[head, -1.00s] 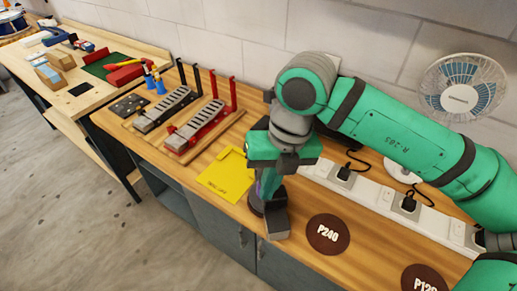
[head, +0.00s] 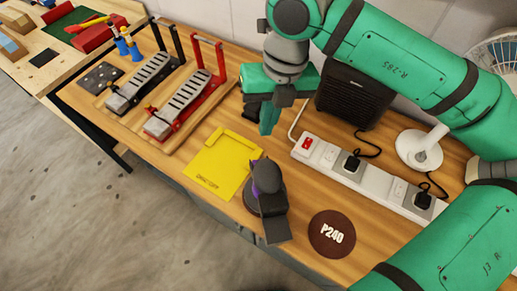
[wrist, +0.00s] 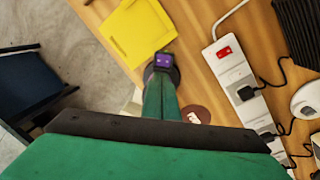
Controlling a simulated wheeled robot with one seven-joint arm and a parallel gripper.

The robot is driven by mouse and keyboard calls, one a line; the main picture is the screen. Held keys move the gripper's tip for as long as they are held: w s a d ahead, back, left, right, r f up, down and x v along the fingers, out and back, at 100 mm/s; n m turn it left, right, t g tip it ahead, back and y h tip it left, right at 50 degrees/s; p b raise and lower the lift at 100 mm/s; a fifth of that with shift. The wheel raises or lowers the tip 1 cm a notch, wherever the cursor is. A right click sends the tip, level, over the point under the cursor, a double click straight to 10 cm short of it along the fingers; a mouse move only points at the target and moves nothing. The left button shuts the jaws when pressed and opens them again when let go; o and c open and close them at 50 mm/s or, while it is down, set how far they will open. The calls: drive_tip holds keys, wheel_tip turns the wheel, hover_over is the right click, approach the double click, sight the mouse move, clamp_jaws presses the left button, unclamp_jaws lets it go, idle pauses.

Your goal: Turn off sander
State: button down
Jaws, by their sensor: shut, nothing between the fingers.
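The sander (head: 272,203) is a dark grey tool with a purple patch, standing on the wooden bench beside the yellow plate. Its purple-marked end shows in the wrist view (wrist: 163,61), just beyond my fingertips, with the rest mostly hidden behind my fingers. My gripper (head: 267,128) is shut and empty. In the head view it appears behind the sander, above the bench between the yellow plate and the power strip. Green fingers of my gripper (wrist: 160,82) point toward the sander in the wrist view. I cannot tell whether the sander is running.
A white power strip (head: 342,158) with a red switch (head: 307,143) and black plugs lies on the right. The yellow plate (head: 207,172) lies left of the sander. A brown P240 disc (head: 331,235), a black box (head: 355,95) and a red-framed rack (head: 190,103) are nearby.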

drive_tip(key=f, duration=0.4)
drive_tip(key=a+f, duration=0.1)
drive_tip(key=f, duration=0.7)
drive_tip(key=shift+s+a+f, duration=0.15)
drive_tip(key=shift+s+a, duration=0.2)
drive_tip(key=shift+w+a+f, duration=0.1)
drive_tip(key=shift+f, duration=0.65)
drive_tip(key=shift+a+f, duration=0.2)
drive_tip(key=shift+f, duration=0.25)
